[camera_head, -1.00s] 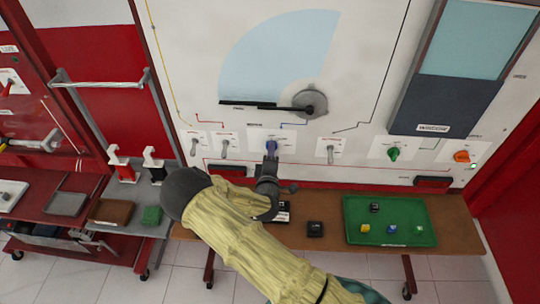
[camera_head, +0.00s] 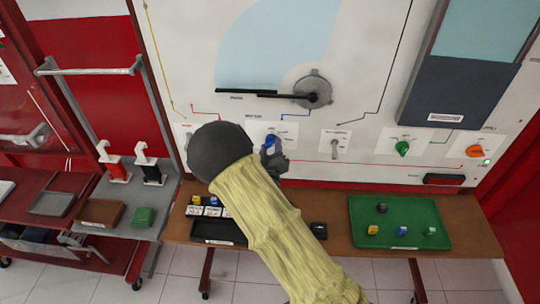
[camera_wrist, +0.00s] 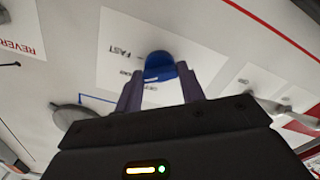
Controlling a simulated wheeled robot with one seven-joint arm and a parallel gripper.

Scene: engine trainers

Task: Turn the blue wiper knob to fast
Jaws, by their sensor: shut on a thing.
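The blue wiper knob (camera_head: 271,142) sits on a white label plate (camera_head: 290,130) on the upright panel, below the wiper arm. In the wrist view the blue knob (camera_wrist: 160,68) is between the two fingers of my gripper (camera_wrist: 158,82), which is shut on it. The word FAST shows on the plate (camera_wrist: 112,75) beside the knob; the other position words are partly hidden by my gripper. In the head view my gripper (camera_head: 272,158) is at the knob, with my arm covering the panel to its lower left. The black wiper (camera_head: 270,94) lies nearly level below the light blue sector.
A green knob (camera_head: 402,148), an orange knob (camera_head: 474,151) and a grey toggle (camera_head: 334,148) are to the right. A brown bench (camera_head: 335,205) below holds a green tray (camera_head: 440,208) with small blocks and a black tray (camera_head: 215,230). Red and black levers stand left.

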